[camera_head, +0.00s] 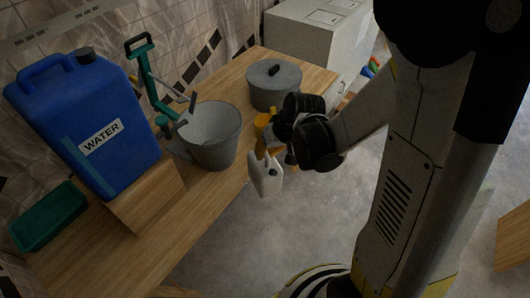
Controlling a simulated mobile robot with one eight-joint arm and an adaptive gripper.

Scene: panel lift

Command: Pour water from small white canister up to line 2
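The small white canister (266,179) is at the picture's centre, just off the table's front edge, and appears to hang from my gripper (272,148). My fingers are small and partly hidden by the wrist, but the canister has no other visible support, so they look shut on its top. A grey bucket (222,155) stands on the table to the left of the canister, apart from it. I see into part of the bucket's inside; no numbered line or water level can be made out. A large blue canister labelled WATER (95,125) stands at the left.
The blue canister rests on a wooden block (150,205). A green-handled tool (145,65) stands behind the bucket. A lidded grey pot (285,92) is farther back. A yellow object (262,121) shows near my wrist. A green tray (48,215) is far left. The front tabletop (190,225) is clear.

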